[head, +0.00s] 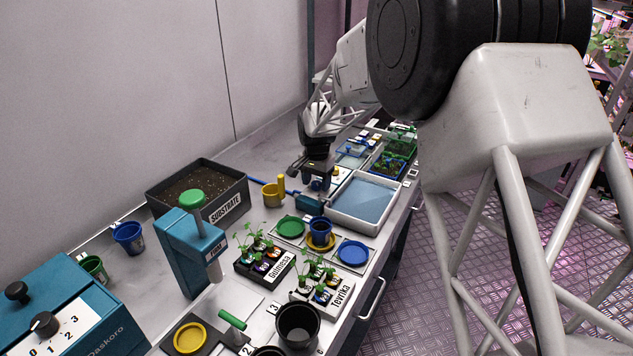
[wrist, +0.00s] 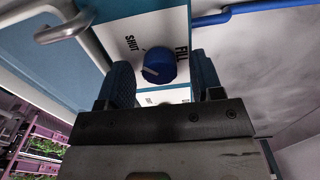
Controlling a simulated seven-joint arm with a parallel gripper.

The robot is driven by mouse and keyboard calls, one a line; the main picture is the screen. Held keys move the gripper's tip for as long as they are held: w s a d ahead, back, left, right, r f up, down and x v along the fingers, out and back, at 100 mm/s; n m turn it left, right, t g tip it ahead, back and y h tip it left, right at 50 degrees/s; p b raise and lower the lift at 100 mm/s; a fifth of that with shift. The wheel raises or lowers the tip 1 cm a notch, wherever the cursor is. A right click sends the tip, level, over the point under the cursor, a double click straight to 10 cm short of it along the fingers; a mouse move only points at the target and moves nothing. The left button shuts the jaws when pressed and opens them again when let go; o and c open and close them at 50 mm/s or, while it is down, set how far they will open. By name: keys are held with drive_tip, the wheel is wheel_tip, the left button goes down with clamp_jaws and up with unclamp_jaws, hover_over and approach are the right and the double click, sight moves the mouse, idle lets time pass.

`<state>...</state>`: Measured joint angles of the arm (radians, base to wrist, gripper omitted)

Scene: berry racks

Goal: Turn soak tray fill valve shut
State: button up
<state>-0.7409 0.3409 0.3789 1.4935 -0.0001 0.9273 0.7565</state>
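The fill valve's round blue knob (wrist: 158,66) shows in the wrist view on a white plate lettered SHUT at its upper left and FILL at its right. A short pale mark shows on the knob's lower left; I cannot tell exactly which label it points to. My gripper (wrist: 162,72) is open, with one blue finger on each side of the knob; gaps show between the fingers and the knob. In the head view my gripper (head: 316,180) is over the blue valve body (head: 309,202), beside the soak tray (head: 334,207), which holds bluish water. There the knob is hidden.
A blue pipe (wrist: 245,11) runs by the valve. A yellow can (head: 272,195) and the substrate bin (head: 165,206) stand to the left. Green, yellow and blue saucers, one with a blue pot (head: 320,235), and seedling trays are in front.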

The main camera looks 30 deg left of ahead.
sight(317, 183)
drive_tip(key=shift+r, duration=0.15)
drive_tip(key=shift+r, duration=3.75)
